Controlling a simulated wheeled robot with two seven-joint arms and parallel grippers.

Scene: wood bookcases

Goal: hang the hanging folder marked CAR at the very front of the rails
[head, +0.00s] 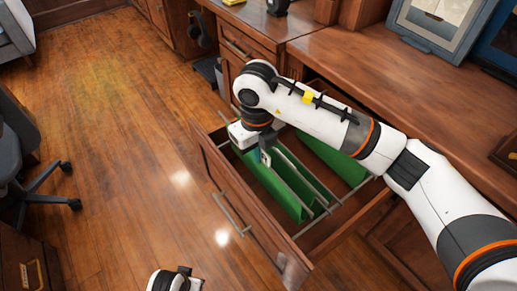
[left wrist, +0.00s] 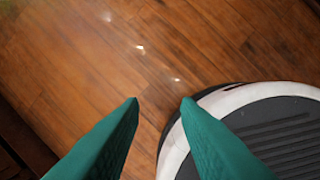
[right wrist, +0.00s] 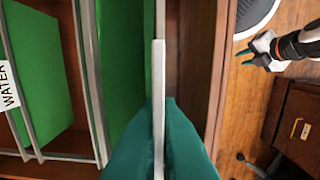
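My right gripper (head: 264,152) reaches into the open drawer near its front panel. In the right wrist view its teal fingers (right wrist: 160,140) are shut on the grey top bar (right wrist: 158,75) of a green hanging folder (right wrist: 125,50); the front panel is just beside it. No CAR mark is readable. More green folders (head: 302,184) hang behind it in the head view; one folder (right wrist: 45,75) bears a WATER tab (right wrist: 8,88). A rail (head: 342,204) runs along the drawer side. My left gripper (left wrist: 160,104) is open and empty above the floor.
The drawer front (head: 235,195) with its handle stands out from the wooden desk (head: 360,65). A green folder (head: 335,155) hangs farther back, past a gap. An office chair (head: 30,165) stands at left; the floor between is clear.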

